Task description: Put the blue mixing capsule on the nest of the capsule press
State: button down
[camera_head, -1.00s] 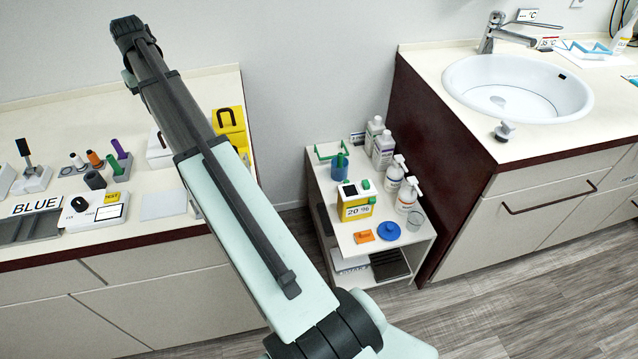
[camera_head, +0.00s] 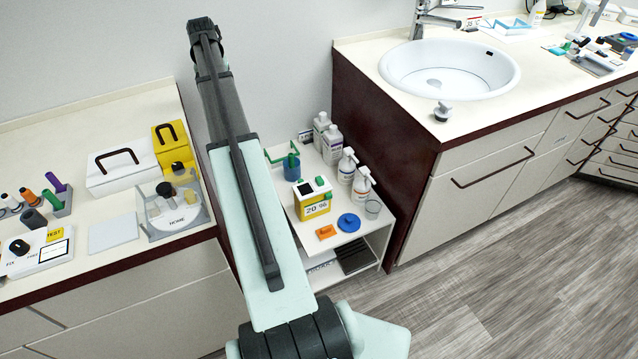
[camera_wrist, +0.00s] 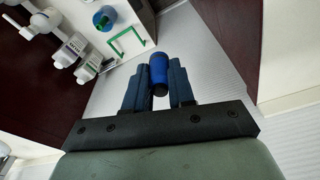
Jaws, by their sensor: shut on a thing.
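The blue mixing capsule (camera_wrist: 159,71) shows in the wrist view as a short blue cylinder with a dark end. My gripper (camera_wrist: 159,78) is shut on it, with one dark finger on each side, and holds it in the air. In the head view my arm reaches up and away in front of the wall, and the capsule is hidden there. I cannot clearly identify the capsule press or its nest in these frames.
A clear-covered device (camera_head: 172,212) is on the left counter. A sink (camera_head: 450,72) is at right.

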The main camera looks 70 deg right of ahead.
jog(key=s+d+f+m, duration=0.2)
jog(key=s+d+f, duration=0.3)
jog(key=s+f, duration=0.6)
jog(key=s+d+f+m, duration=0.2)
jog(key=s+d+f, duration=0.3)
jog(key=s+f, duration=0.5)
jog(key=s+d+f+m, duration=0.1)
jog(key=s+d+f, duration=0.55)
jog(key=f, duration=0.75)
jog(key=shift+g, duration=0.4)
jog(key=shift+s+a+f, duration=0.25)
jog(key=shift+a+f, duration=0.05)
jog(key=shift+f, duration=1.35)
jog(key=shift+s+a+f, duration=0.2)
jog(key=shift+a+f, duration=0.15)
jog(key=shift+f, duration=1.25)
jog(key=shift+s+a+f, duration=0.25)
jog(key=shift+a+f, duration=0.05)
jog(key=shift+f, duration=1.35)
jog(key=shift+f, duration=0.15)
jog(key=c, duration=1)
grip_release()
jog(key=shift+o, duration=0.2)
notch_tip(320, 180, up, 11)
jog(key=a, duration=0.1)
jog(key=shift+a, duration=0.35)
jog(key=shift+o, duration=0.5)
jog(key=shift+r, duration=0.6)
